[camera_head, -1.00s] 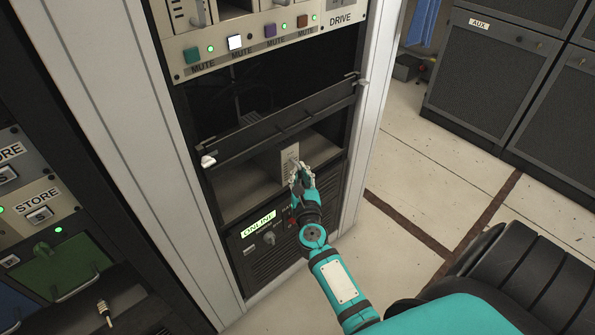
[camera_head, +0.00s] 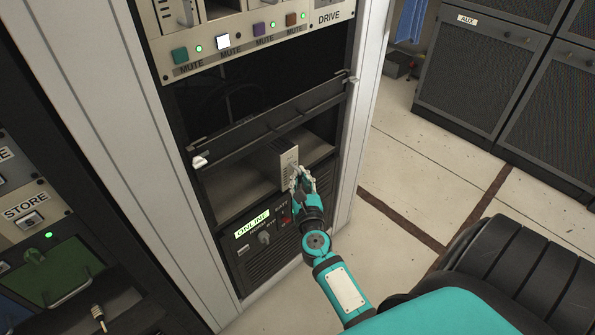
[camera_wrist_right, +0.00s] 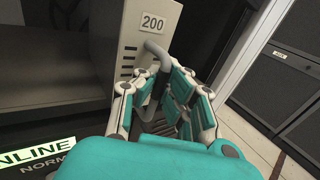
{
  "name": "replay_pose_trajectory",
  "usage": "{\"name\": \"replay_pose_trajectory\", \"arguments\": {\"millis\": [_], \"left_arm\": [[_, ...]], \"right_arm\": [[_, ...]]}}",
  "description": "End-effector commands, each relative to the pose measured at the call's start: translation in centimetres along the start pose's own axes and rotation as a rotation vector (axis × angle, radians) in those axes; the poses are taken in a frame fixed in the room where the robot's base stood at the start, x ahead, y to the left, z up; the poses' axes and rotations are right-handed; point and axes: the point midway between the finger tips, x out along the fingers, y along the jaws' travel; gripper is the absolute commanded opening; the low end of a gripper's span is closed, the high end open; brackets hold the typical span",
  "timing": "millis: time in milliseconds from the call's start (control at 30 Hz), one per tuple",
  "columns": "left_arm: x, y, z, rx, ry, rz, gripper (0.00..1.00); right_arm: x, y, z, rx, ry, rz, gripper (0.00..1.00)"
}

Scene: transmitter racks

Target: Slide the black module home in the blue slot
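My right gripper (camera_head: 302,178) is at the open bay of the middle rack, its fingers around the grey handle (camera_wrist_right: 158,55) of a light-faced module marked 200 (camera_head: 287,160). In the right wrist view the module (camera_wrist_right: 128,45) shows its pale front with vent slots, and the handle passes between the fingers. The module stands partly out of the bay. A blue panel (camera_head: 12,312), perhaps the blue slot, shows at the lower left edge, mostly cut off. I cannot make out a black module for certain. My left gripper is not in view.
A dark hinged flap or bar (camera_head: 275,125) crosses above the bay. The ONLINE panel (camera_head: 252,223) is below it. At lower left are a green-fronted unit (camera_head: 60,270) and a loose cable plug (camera_head: 98,314). Open floor lies to the right, before dark AUX cabinets (camera_head: 485,70).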

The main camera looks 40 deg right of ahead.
Motion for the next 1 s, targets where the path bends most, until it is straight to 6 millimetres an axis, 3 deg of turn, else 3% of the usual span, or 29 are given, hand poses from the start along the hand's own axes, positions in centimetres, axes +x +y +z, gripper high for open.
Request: {"name": "replay_pose_trajectory", "arguments": {"millis": [1000], "left_arm": [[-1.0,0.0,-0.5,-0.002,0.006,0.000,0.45]], "right_arm": [[-2.6,-1.8,-0.2,-0.001,0.003,-0.002,0.00]]}}
